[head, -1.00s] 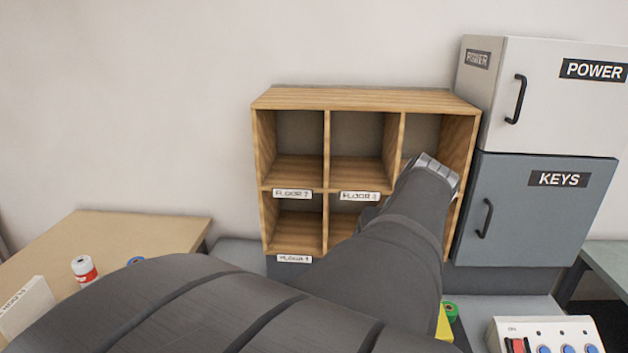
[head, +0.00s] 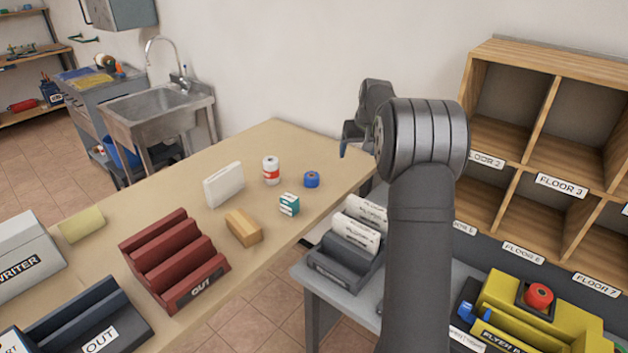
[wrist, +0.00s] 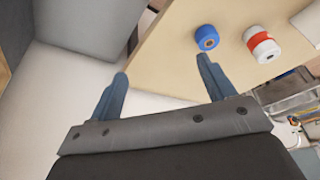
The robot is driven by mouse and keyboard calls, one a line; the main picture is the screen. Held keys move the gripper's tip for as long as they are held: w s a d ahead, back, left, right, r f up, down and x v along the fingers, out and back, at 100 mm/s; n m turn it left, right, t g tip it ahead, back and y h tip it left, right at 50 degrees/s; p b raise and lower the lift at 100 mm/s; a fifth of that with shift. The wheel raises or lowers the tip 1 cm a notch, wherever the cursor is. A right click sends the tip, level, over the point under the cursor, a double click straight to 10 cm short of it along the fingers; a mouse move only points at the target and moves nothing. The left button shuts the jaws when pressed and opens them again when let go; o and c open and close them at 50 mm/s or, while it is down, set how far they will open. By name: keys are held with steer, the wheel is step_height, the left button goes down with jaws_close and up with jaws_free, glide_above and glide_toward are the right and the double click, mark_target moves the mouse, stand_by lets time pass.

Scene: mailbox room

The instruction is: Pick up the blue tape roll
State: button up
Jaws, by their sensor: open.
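The blue tape roll (head: 311,179) lies on the wooden table near its right end, and it also shows in the wrist view (wrist: 207,37) just beyond the tip of one finger. My gripper (head: 350,140) is above and to the right of the roll in the head view, apart from it. In the wrist view my gripper (wrist: 162,68) has its two fingers spread wide with nothing between them. Part of the gripper is hidden behind my arm in the head view.
A white and red roll (head: 271,170) stands left of the tape, with a small green box (head: 289,204) in front. A white box (head: 223,184), wooden block (head: 243,227) and red OUT rack (head: 173,262) are farther left. The wooden cubby shelf (head: 536,183) is at right.

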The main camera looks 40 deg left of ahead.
glide_toward(312, 175)
steer(key=shift+t, duration=0.3)
steer(key=x, duration=0.4)
steer(key=shift+s+d+f, duration=0.1)
steer(key=shift+s+f, duration=0.15)
steer(key=shift+s, duration=0.05)
steer(key=shift+x, duration=2.95)
steer(key=shift+c, duration=0.5)
steer(key=c, duration=1)
